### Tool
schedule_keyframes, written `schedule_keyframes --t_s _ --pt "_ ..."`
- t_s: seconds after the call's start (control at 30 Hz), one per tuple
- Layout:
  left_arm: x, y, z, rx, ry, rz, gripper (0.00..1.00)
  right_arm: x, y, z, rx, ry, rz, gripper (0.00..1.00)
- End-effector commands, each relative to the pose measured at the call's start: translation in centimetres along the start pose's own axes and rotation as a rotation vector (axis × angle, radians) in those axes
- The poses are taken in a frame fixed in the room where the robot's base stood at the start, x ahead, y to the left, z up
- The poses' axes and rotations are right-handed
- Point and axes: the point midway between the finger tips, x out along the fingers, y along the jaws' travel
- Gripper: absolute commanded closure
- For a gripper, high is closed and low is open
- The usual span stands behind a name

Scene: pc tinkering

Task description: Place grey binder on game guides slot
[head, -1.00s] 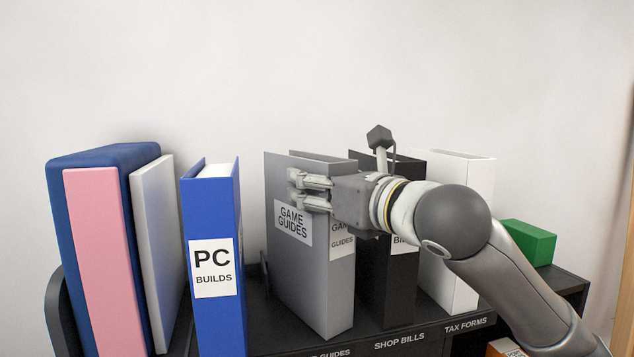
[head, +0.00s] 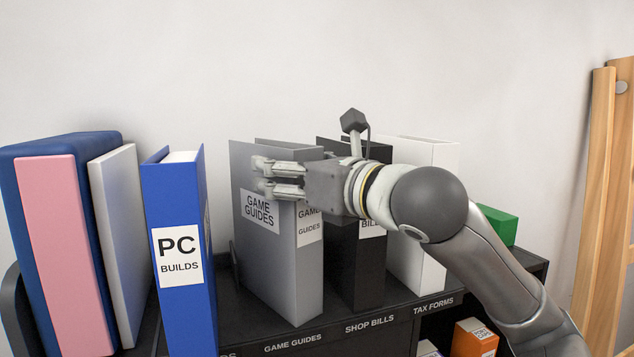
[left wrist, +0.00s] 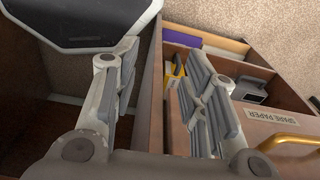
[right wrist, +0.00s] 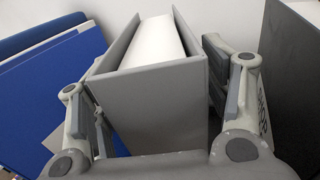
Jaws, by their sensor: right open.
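The grey binder (head: 280,260), labelled GAME GUIDES, stands upright on the dark shelf, just behind the slot label GAME GUIDES (head: 293,342). My right gripper (head: 272,178) is at its upper part. In the right wrist view the grey binder (right wrist: 155,105) stands between the fingers of my open right gripper (right wrist: 160,105), one finger on each side. I cannot tell whether either finger touches it. My left gripper (left wrist: 160,95) shows only in the left wrist view, with its fingers spread and nothing between them, over a drawer edge.
A blue PC BUILDS binder (head: 180,300) stands to the left, a black binder (head: 362,260) and a white binder (head: 425,215) to the right. A green box (head: 497,225) is further right. An open drawer labelled SPARE PAPER (left wrist: 272,118) lies by my left gripper.

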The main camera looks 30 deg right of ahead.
Motion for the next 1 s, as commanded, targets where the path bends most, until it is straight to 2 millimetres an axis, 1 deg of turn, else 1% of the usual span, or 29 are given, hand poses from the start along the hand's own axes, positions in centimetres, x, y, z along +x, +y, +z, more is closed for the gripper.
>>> schedule_keyframes --t_s 0.03,0.2,0.3,0.43,0.5,0.63,1.0 --pt "0.9 0.0 0.1 0.000 0.000 0.000 0.60 -1.1 -0.1 -0.4 -0.004 -0.005 -0.005 0.30" --pt "2.4 0.0 0.2 0.000 0.000 0.000 0.60 -4.9 -0.1 -0.4 -0.003 -0.006 -0.006 0.30" --pt "3.0 0.0 0.3 0.000 0.000 0.000 0.60 -7.0 -0.1 -0.3 -0.003 -0.006 -0.006 0.30" --pt "3.6 0.1 0.3 0.000 0.000 0.000 0.60 -8.9 -0.1 -0.2 -0.001 -0.003 -0.003 0.30" --pt "3.7 0.1 0.3 0.000 0.000 0.000 0.60 -9.6 -0.1 -0.2 0.000 -0.001 -0.003 0.30" --pt "3.8 0.1 0.3 0.000 0.000 0.000 0.60 -10.3 0.0 -0.1 0.001 0.000 -0.001 0.30" --pt "3.8 0.0 0.3 0.000 0.001 0.000 0.60 -10.4 0.0 -0.1 0.001 0.001 -0.001 0.30"
